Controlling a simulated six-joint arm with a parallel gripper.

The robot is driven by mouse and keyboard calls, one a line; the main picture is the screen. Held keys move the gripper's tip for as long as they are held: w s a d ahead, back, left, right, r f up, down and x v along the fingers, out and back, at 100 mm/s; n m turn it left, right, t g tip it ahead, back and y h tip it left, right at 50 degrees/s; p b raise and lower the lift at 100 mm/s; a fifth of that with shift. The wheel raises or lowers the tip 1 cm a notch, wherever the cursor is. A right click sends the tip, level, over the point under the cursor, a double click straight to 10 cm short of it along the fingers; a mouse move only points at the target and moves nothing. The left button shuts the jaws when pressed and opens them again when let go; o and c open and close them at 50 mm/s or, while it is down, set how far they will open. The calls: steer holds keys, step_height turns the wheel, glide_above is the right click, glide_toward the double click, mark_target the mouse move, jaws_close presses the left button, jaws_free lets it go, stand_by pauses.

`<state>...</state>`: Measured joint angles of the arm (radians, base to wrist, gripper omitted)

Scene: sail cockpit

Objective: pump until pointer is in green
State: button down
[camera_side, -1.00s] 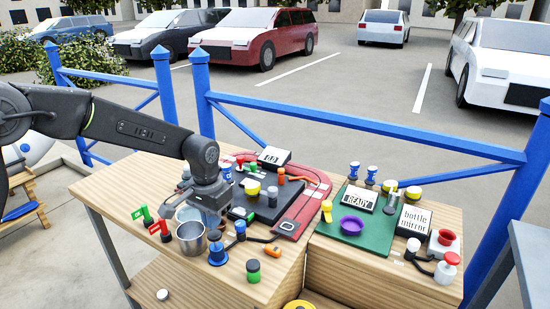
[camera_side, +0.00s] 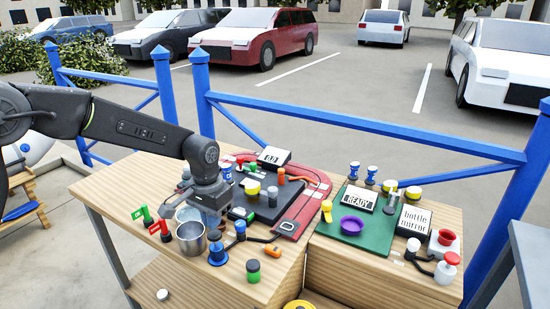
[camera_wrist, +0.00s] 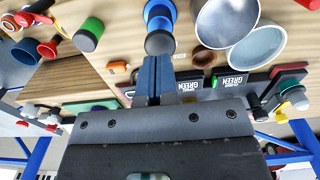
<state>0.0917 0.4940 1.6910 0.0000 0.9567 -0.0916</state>
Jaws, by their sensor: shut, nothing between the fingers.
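My gripper (camera_side: 212,222) is shut and empty, pointing down over the left part of the wooden table. In the wrist view its blue fingers (camera_wrist: 153,80) are together, and their tips appear close to a blue cylindrical piece (camera_wrist: 160,28). I cannot tell whether they touch it. In the side view a blue spool-shaped piece (camera_side: 217,254) and a smaller blue knob (camera_side: 240,229) stand near the gripper. I cannot tell which piece is the pump. I cannot make out a gauge pointer or its green zone. Black plates (camera_wrist: 229,81) in the wrist view carry the word GREEN.
A metal cup (camera_side: 192,240) stands just left of the gripper. Green (camera_side: 142,213) and red (camera_side: 160,229) handles lie left of it. A dark-topped green cylinder (camera_side: 253,270) stands in front. A green mat (camera_side: 350,241) with a purple bowl (camera_side: 352,225) lies to the right.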

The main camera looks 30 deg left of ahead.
mark_target(214, 233)
steer(key=shift+f, duration=2.35)
steer(key=shift+r, duration=1.25)
steer(key=shift+f, duration=0.1)
